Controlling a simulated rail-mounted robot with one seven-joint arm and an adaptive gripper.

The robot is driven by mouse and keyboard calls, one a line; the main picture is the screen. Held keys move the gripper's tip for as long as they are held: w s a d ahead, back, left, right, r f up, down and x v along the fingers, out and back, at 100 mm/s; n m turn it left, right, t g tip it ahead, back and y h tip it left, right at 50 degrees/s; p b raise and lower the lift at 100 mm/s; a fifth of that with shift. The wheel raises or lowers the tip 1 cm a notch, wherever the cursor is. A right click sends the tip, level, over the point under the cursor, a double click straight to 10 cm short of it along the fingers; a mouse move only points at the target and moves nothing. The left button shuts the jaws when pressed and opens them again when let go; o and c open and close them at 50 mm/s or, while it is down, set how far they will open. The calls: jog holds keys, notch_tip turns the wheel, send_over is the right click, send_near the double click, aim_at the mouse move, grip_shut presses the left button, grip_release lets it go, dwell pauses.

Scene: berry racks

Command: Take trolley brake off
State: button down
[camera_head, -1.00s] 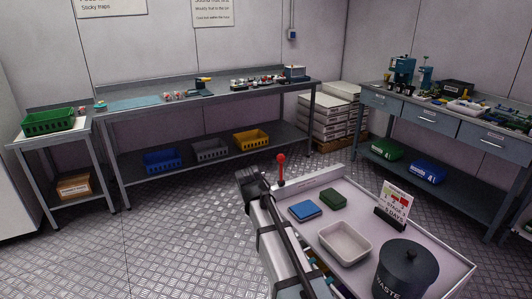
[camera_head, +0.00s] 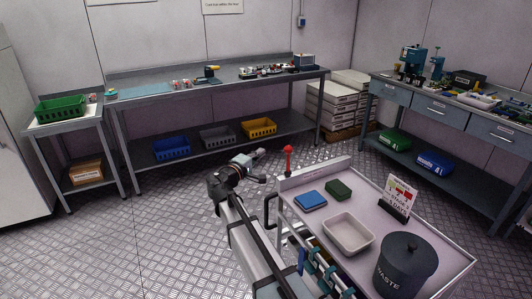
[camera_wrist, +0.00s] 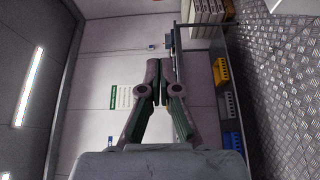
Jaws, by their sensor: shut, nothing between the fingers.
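The trolley (camera_head: 410,219) stands at the lower right in the head view. A lever with a red knob (camera_head: 288,150), which looks like the brake, stands upright at the trolley's far left corner. My gripper (camera_head: 260,155) is just left of this lever in the picture, apart from it. In the wrist view my gripper (camera_wrist: 156,75) is shut, its fingers together with nothing between them. The lever does not show in the wrist view. I cannot tell how far in depth the gripper is from the lever.
The trolley carries a blue box (camera_head: 310,200), a green box (camera_head: 338,190), a white tray (camera_head: 329,229), a sign (camera_head: 400,194) and a dark waste bin (camera_head: 405,270). A long bench (camera_head: 145,91) stands behind. The floor (camera_head: 170,235) left of my arm is clear.

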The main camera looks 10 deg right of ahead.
aim_at(288, 161)
jog(key=p+x, duration=0.2)
jog(key=x, duration=0.7)
jog(key=s+d, duration=0.1)
jog(key=s+d+p, duration=0.1)
jog(key=s, duration=0.1)
jog(key=shift+s+f, duration=0.1)
jog(key=shift+s, duration=0.15)
jog(key=shift+f+b, duration=0.15)
jog(key=shift+b, duration=0.15)
jog(key=s+d+m+b, duration=0.1)
jog(key=b, duration=0.3)
jog(key=shift+s, duration=0.4)
